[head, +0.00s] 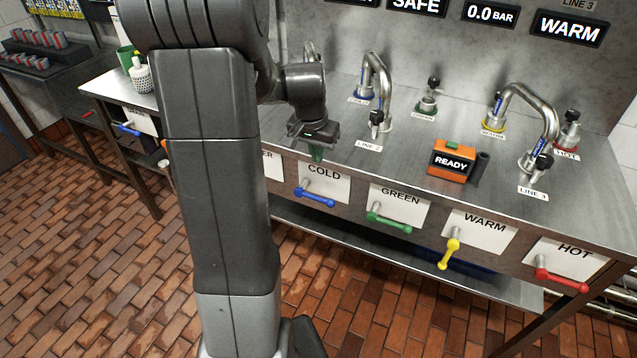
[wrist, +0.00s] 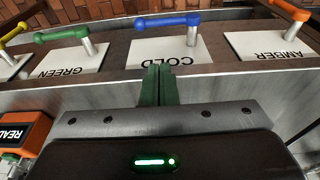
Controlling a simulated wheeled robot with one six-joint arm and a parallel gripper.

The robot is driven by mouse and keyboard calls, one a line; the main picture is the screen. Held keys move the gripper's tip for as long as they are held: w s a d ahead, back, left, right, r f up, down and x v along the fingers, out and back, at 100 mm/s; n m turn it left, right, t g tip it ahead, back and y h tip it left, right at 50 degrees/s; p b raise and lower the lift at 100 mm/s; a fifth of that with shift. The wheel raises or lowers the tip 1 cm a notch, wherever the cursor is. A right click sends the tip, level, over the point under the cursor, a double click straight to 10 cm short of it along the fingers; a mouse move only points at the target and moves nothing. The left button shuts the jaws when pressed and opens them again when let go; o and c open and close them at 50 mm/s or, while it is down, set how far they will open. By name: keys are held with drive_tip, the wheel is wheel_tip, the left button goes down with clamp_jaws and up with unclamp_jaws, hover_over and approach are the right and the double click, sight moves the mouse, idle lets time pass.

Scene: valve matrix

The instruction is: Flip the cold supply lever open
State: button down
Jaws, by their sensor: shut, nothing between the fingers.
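The cold supply lever (head: 314,197) is a blue bar with rounded ends on the front panel under the COLD label (head: 324,174). It lies close to horizontal, tilting slightly down to the right. In the wrist view the blue lever (wrist: 167,21) shows at the top middle, on its grey stem, above the upside-down COLD label. My gripper (head: 316,153) is above and behind the lever, near the counter's front edge, apart from it. Its green fingers (wrist: 158,86) are together with nothing between them, pointing toward the COLD plate.
A green lever (head: 388,222), a yellow lever (head: 449,254) and a red lever (head: 562,281) sit further right on the panel. An amber lever (wrist: 291,10) neighbours the blue one. An orange READY box (head: 452,161) and several taps stand on the counter (head: 410,155).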

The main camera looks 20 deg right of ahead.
drive_tip(key=shift+f, duration=0.1)
approach(319, 199)
drive_tip(key=f, duration=0.1)
drive_tip(key=w+d+f, duration=0.1)
drive_tip(key=f, duration=0.3)
drive_tip(key=shift+w+d, duration=0.35)
drive_tip(key=shift+d, duration=0.05)
drive_tip(key=shift+s+a+f, duration=0.1)
drive_tip(key=shift+f, duration=0.6)
